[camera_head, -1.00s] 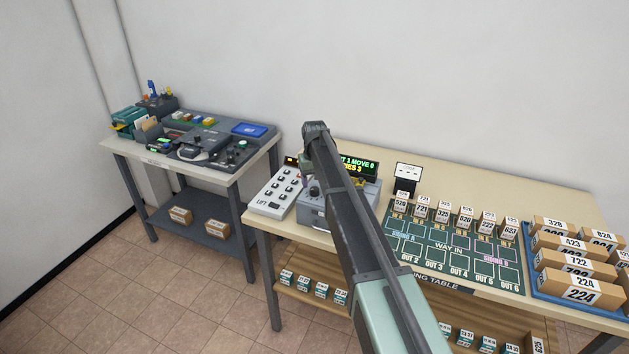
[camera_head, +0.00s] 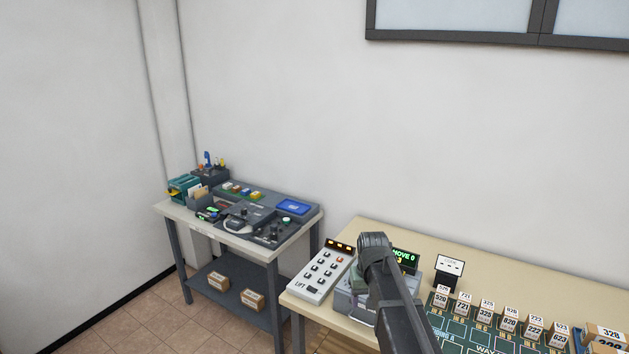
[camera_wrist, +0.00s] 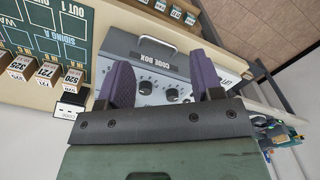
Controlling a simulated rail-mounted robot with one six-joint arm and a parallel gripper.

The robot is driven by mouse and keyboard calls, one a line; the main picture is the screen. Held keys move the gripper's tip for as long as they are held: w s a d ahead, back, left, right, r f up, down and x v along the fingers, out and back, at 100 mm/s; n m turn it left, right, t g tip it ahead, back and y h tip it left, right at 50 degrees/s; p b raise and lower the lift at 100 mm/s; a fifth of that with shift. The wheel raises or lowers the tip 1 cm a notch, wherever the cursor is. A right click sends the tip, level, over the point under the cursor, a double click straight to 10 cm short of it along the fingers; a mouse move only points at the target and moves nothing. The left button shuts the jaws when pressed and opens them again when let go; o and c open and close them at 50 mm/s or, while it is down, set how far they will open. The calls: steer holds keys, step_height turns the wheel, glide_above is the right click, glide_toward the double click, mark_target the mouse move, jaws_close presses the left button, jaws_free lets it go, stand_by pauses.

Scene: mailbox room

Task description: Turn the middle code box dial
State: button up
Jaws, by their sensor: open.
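The grey code box (camera_wrist: 155,50) appears upside down in the wrist view, its label readable. Its front panel shows two black dials: one dial (camera_wrist: 146,87) between my fingers, and another dial (camera_wrist: 172,94) to its right. Anything behind the right finger is hidden, so I cannot tell which dial is the middle one. My gripper (camera_wrist: 161,64) is open, its purple fingers on either side of the panel, nothing between them being held. Contact cannot be told. In the head view the code box (camera_head: 346,305) is mostly covered by my arm.
A white LIFT keypad (camera_head: 321,274) stands left of the code box, close to it. A green display (camera_head: 405,260) is behind my arm. The sorting mat with numbered blocks (camera_head: 485,318) lies to the right. A separate side table (camera_head: 190,222) stands at left.

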steer(key=s+f+b, duration=0.2)
steer(key=s+f, duration=0.1)
steer(key=s, duration=1.7)
steer(key=w+d+r+n+p, duration=0.25)
steer(key=w+n, duration=0.65)
steer(key=w, duration=0.9)
steer(key=w+d+r+n+p, duration=0.15)
steer(key=w+d+n, duration=0.25)
steer(key=w+n, duration=0.9)
steer(key=w+f+m+b, duration=0.1)
steer(key=f+b, duration=0.2)
steer(key=w+f+m+b, duration=0.1)
steer(key=w+f+b, duration=0.1)
steer(key=f+b, duration=0.2)
steer(key=w+f+m+b, duration=0.1)
steer(key=f+m+b, duration=0.1)
steer(key=f+b, duration=0.2)
steer(key=shift+w+a+t, duration=0.2)
steer(key=shift+w+t, duration=0.15)
steer(key=shift+t, duration=0.05)
steer(key=shift+r, duration=0.1)
